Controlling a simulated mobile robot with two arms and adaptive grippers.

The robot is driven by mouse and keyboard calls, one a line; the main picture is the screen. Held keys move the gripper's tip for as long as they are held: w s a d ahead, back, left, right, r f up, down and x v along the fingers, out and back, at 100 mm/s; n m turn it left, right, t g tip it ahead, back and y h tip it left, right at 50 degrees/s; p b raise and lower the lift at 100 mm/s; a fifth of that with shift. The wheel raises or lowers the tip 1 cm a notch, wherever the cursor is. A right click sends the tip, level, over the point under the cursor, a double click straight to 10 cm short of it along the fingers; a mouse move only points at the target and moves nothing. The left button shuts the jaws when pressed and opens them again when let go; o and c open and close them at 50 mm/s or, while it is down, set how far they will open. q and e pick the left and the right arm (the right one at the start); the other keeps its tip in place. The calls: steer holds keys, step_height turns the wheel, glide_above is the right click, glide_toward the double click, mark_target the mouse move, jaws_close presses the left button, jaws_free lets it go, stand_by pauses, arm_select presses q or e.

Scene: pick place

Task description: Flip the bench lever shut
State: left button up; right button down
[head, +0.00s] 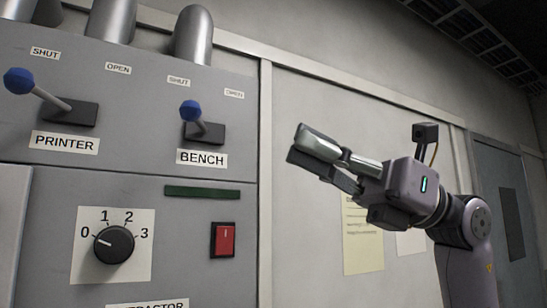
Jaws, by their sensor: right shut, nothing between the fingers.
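The bench lever (192,113) has a blue ball knob on a grey stem in a dark slotted base, above the label BENCH (202,158) on the grey panel. Its stem leans up and to the left, with the knob below the SHUT label (178,81); the OPEN label (234,93) is to the right. My right gripper (307,148) is shut and empty. It is to the right of the lever, apart from it, in front of the pale wall, with its fingers pointing left. My left gripper is not in view.
The printer lever (20,82) stands to the left, its knob also toward its SHUT label. Below are a black dial (114,245), a red switch (223,240) and a dark green strip (202,192). A yellow paper (362,240) hangs behind my right arm. A door (510,200) is at right.

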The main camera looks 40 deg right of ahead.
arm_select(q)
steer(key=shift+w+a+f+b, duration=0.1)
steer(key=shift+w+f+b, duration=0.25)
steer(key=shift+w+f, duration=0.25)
arm_select(e)
steer(key=shift+s+d+f, duration=0.45)
steer(key=shift+s+d, duration=0.2)
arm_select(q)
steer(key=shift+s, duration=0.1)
arm_select(e)
steer(key=shift+s, duration=0.1)
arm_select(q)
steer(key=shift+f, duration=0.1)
